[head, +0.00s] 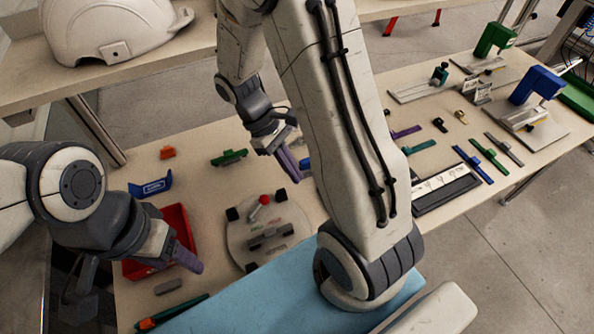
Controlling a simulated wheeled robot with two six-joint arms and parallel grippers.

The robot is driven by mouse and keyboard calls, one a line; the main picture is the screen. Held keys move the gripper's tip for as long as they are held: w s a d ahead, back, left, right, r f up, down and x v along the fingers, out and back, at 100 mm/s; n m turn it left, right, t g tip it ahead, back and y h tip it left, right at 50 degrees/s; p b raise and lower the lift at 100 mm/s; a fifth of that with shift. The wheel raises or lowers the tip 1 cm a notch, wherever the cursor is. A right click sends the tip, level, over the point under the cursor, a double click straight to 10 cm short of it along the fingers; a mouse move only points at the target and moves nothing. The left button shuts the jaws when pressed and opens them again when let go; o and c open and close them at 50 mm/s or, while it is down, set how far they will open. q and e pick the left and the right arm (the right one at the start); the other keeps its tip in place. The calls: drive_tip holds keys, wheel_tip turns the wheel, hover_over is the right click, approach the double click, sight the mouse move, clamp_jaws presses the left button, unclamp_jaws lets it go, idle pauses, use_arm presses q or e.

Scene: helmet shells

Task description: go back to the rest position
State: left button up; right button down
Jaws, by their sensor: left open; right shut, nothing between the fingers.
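My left gripper (188,262) comes in from the left and hangs over the red tray (184,222). Its purple-grey fingers look empty and open. My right gripper (290,166) hangs over the far part of the near table, right of a green part. Its purple fingers are shut with nothing seen between them. The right arm's large pale links cross the middle of the view and hide part of the table behind them.
A white helmet shell (112,28) stands on the upper-left shelf. A round fixture (240,232) with a red knob, a blue part (150,187), a green part (229,157) and an orange part (167,152) lie on the table. A blue mat (240,309) is in front; tools fill the right side.

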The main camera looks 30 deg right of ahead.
drive_tip(key=shift+s+d+r, duration=0.3)
drive_tip(key=shift+s, duration=0.05)
idle(0.3)
drive_tip(key=s+a+r+t+y, duration=0.1)
drive_tip(key=s+a+r+t, duration=0.1)
drive_tip(key=a, duration=0.4)
drive_tip(key=s+a+r+n+t+y, duration=0.1)
drive_tip(key=s+a+r+t, duration=0.1)
drive_tip(key=s+a+r, duration=0.2)
drive_tip(key=s+a+r+n+t+y, duration=0.1)
drive_tip(key=s+a+r, duration=0.2)
drive_tip(key=a, duration=0.5)
drive_tip(key=shift+s+a+r+t+y, duration=0.2)
drive_tip(key=shift+s+t+y, duration=0.2)
drive_tip(key=shift+s, duration=0.15)
